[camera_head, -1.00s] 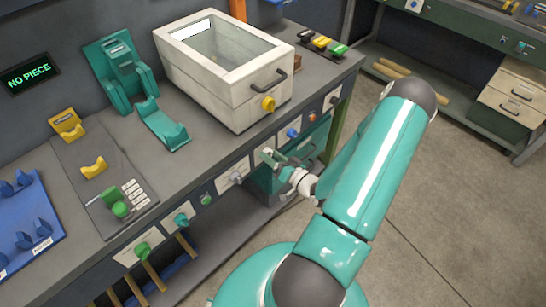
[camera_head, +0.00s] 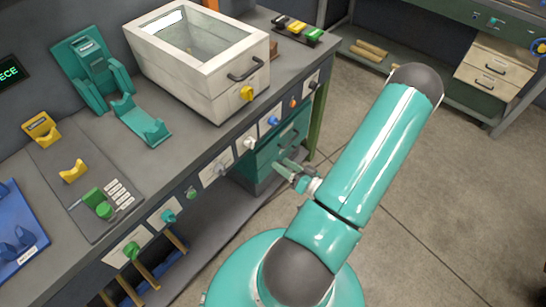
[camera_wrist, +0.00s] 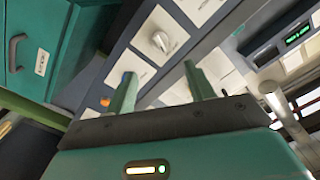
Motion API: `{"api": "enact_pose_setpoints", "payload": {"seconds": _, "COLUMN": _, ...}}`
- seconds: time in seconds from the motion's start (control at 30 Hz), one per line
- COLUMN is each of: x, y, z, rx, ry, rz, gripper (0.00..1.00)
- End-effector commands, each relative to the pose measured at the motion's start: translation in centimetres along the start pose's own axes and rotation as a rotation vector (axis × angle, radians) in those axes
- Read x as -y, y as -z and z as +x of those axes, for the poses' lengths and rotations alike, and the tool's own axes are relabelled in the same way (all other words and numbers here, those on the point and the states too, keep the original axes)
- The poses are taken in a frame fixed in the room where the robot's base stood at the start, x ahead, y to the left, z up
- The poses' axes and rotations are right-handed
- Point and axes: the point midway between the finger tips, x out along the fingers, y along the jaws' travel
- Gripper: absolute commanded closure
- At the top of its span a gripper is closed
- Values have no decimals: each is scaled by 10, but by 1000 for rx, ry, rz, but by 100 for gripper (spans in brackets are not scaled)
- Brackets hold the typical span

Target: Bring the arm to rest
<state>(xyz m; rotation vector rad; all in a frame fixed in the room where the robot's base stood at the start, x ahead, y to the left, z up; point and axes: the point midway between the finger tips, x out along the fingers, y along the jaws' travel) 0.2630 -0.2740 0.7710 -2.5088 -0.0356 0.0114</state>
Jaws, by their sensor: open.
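My gripper (camera_head: 290,169) is in front of the bench's front edge, at the lower right of the white lidded box, near the teal drawer cabinet (camera_head: 262,160) under the bench. In the wrist view my gripper (camera_wrist: 158,88) shows two teal fingers standing well apart with nothing between them. Beyond them is the bench's front panel with a silver knob (camera_wrist: 164,41) and an orange knob. The teal cabinet with a grey handle (camera_wrist: 14,53) is at the left of that view.
The workbench (camera_head: 190,150) carries a white box with a clear lid (camera_head: 246,67), a teal cradle (camera_head: 90,75), a yellow holder (camera_head: 72,172) and a blue tray (camera_head: 22,255). Coloured knobs line its front. Open floor (camera_head: 430,200) lies to the right, before another bench with drawers (camera_head: 494,70).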

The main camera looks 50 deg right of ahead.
Motion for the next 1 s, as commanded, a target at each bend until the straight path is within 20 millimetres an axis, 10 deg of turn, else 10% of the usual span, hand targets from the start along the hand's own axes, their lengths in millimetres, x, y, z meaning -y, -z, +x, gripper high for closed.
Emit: {"api": "enact_pose_setpoints", "payload": {"seconds": 1.0, "x": 0, "y": 0, "z": -14, "rx": 0, "ry": 0, "rz": 0, "gripper": 46}}
